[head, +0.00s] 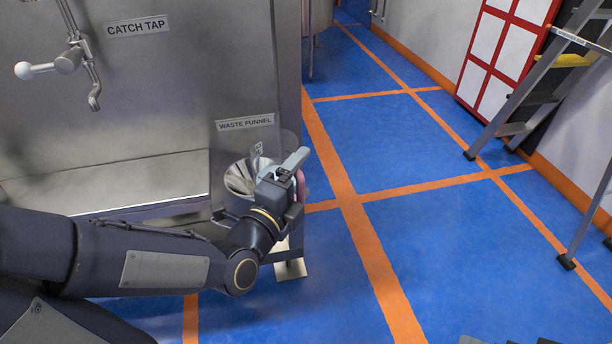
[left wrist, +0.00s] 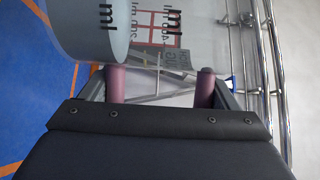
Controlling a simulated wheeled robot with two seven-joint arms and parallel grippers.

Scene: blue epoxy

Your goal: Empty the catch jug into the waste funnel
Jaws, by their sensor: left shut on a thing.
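The catch jug is clear, with dark ml markings, and fills the upper left of the left wrist view (left wrist: 90,25). My left gripper (head: 288,172) is shut on the jug; its pinkish finger pads show in the left wrist view (left wrist: 160,86). In the head view the jug is hard to make out against the steel, and its tilt and contents cannot be told. The gripper is at the right side of the waste funnel (head: 238,182), a shiny metal cone below the WASTE FUNNEL label (head: 245,122). The funnel is partly hidden by the gripper.
The catch tap (head: 92,88) with a white-knobbed lever is on the steel panel at left, above a steel ledge (head: 110,183). A stepladder (head: 520,110) stands by the right wall. Small parts of my right arm show at the bottom edge.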

